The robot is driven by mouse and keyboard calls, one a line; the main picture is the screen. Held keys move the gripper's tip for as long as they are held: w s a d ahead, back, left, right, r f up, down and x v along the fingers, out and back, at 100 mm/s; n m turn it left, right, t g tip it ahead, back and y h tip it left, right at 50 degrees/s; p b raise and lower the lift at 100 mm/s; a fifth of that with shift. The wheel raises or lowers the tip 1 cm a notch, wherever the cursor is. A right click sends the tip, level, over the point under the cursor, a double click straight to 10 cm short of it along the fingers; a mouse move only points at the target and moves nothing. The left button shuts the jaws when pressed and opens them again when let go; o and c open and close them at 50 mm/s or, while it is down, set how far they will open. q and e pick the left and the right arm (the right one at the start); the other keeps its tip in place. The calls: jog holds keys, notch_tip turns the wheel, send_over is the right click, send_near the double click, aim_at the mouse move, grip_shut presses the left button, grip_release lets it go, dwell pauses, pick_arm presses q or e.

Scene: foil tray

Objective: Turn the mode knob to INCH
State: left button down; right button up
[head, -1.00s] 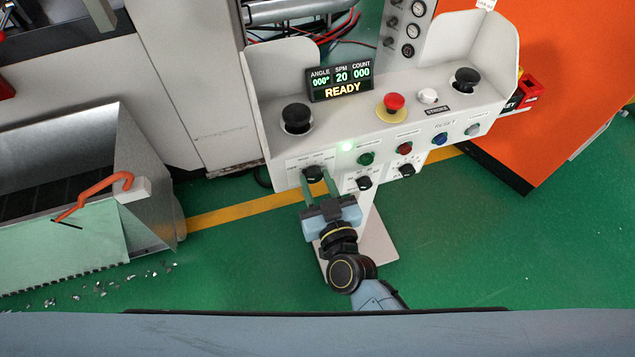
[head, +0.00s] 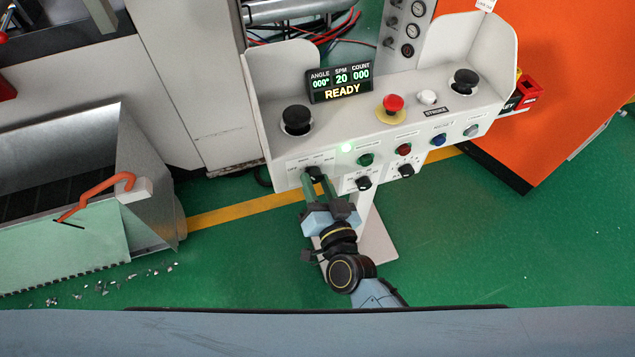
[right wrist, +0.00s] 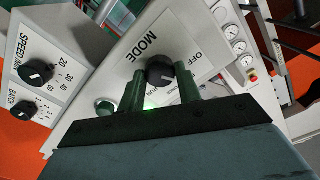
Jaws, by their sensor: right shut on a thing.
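The black mode knob (head: 313,173) is on the lower left of the white control panel's front face. It also shows in the right wrist view (right wrist: 159,71), below the word MODE, with OFF printed to its right. My right gripper (head: 317,181) is shut on the knob, with one green finger on each side, as the right wrist view also shows (right wrist: 159,90). The gripper is rolled relative to the panel. The INCH label cannot be read, and the fingers cover part of the plate. My left gripper is not in view.
The panel (head: 335,135) carries a display (head: 339,81) reading READY, a red mushroom button (head: 392,104) and black palm buttons. Two more black knobs (head: 363,183) sit close right of the gripper. A metal chute (head: 150,170) stands at left. Green floor is open at lower right.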

jog(key=shift+m, duration=0.8)
jog(key=o, duration=1)
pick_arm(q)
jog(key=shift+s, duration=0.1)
pick_arm(e)
jog(key=shift+s, duration=0.1)
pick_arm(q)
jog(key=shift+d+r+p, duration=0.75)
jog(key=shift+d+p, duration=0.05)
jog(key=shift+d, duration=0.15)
pick_arm(e)
jog(key=v, duration=1.3)
